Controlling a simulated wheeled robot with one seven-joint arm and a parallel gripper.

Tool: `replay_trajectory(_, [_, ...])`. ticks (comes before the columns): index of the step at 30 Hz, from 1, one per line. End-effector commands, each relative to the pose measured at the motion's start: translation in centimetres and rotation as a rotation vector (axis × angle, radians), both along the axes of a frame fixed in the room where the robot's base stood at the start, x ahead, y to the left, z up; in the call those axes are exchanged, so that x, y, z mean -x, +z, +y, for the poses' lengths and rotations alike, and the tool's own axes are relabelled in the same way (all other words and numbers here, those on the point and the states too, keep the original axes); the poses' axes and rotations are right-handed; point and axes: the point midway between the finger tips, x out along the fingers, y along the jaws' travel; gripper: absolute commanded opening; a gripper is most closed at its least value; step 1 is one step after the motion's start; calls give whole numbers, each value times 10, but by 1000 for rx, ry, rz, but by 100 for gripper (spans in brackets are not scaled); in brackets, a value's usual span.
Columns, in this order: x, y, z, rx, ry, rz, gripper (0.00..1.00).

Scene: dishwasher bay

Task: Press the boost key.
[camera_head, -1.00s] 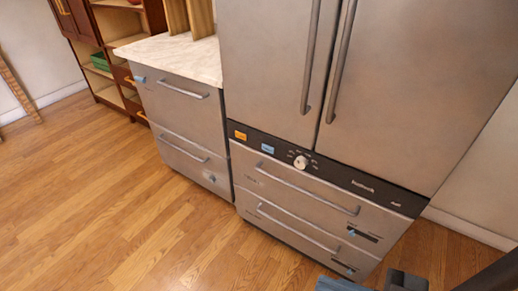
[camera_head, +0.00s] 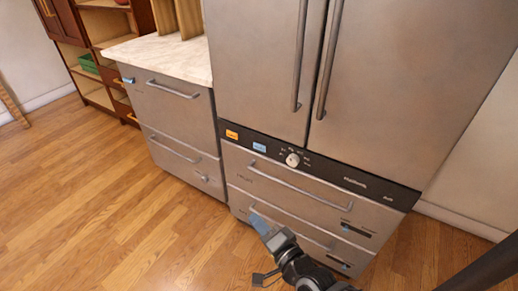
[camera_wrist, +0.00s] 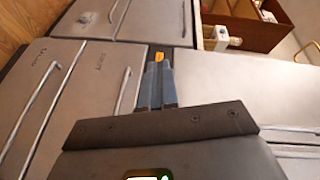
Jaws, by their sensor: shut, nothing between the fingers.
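A dark control strip (camera_head: 325,172) runs across the steel appliance below its tall doors. It carries an orange key (camera_head: 231,134) at the left end and a light-blue key (camera_head: 259,146) to its right. Their labels are too small to read, so I cannot tell which is the boost key. A round white knob (camera_head: 292,160) is right of them. My gripper (camera_head: 259,222) is shut and empty, in front of the lower drawers and below the keys in the picture. In the wrist view my blue fingertips (camera_wrist: 157,68) point toward the orange key (camera_wrist: 159,56); the gap is unclear.
Drawer handles (camera_head: 300,186) stick out below the strip, and long door handles (camera_head: 325,65) hang above it. A marble-topped cabinet (camera_head: 165,55) stands at the left. The wooden floor (camera_head: 90,200) in front is clear.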

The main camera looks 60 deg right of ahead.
Motion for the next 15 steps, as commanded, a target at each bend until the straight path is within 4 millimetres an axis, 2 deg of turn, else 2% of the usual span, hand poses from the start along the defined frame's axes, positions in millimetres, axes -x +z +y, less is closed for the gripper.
replay_trajectory(1, [-22,-7,-18,-80,-51,-55,0])
replay_trajectory(3, [-46,-15,-42,-198,-116,-133,0])
replay_trajectory(9, [-106,-29,-108,-509,-287,-361,0])
replay_trajectory(12, [-128,-31,-134,-624,-351,-459,0])
replay_trajectory(15, [-142,-31,-152,-707,-394,-530,0])
